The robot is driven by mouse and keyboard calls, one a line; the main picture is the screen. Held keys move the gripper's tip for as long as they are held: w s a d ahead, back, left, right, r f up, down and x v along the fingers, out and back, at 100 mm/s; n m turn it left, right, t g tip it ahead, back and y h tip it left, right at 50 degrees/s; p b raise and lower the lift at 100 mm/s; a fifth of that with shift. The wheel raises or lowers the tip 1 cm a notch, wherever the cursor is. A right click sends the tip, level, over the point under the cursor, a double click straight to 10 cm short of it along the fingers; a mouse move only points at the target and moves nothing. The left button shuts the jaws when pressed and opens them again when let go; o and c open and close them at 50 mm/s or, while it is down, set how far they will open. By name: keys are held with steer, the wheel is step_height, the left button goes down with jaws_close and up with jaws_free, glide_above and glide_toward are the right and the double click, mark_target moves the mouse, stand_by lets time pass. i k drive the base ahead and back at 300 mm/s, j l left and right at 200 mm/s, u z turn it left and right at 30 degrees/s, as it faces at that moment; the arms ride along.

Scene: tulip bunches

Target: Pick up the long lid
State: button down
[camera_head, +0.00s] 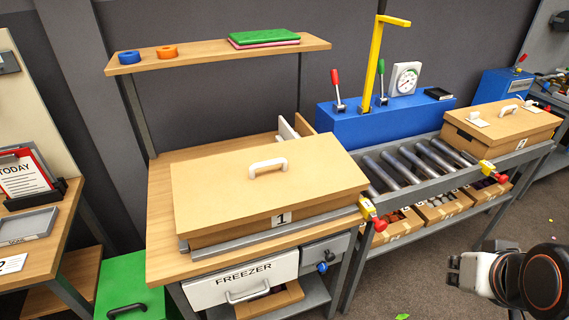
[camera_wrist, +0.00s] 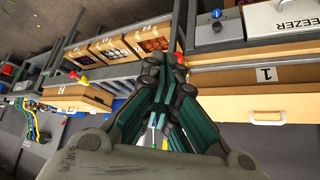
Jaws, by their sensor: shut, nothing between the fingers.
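A long tan lid (camera_head: 225,188) with a white handle (camera_head: 268,167) covers the large box marked 1 on the wooden table. The lid also shows in the wrist view (camera_wrist: 225,107), with its handle at the right. A smaller tan lid (camera_head: 505,118) with a white handle tops the box on the roller conveyor. My gripper (camera_head: 453,271) is at the lower right in the head view, in front of the conveyor and well apart from both lids. Its fingers are shut and empty in the wrist view (camera_wrist: 165,68).
A blue machine (camera_head: 385,118) with levers, a gauge and a yellow post stands behind the rollers (camera_head: 415,162). A shelf (camera_head: 215,54) hangs above the table. Red-and-yellow knobs (camera_head: 372,214) jut from the frame. Open cartons (camera_head: 440,208) sit below the conveyor. The floor in front is mostly clear.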

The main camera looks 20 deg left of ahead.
mark_target(224, 191)
steer(key=j+z, duration=0.2)
steer(key=j, duration=0.2)
steer(key=k+j+z, duration=0.2)
steer(key=j, duration=0.2)
steer(key=j+z, duration=0.2)
steer(key=j, duration=0.2)
steer(key=k+j+z, duration=0.45)
steer(key=j, duration=0.25)
steer(key=i+j, duration=0.05)
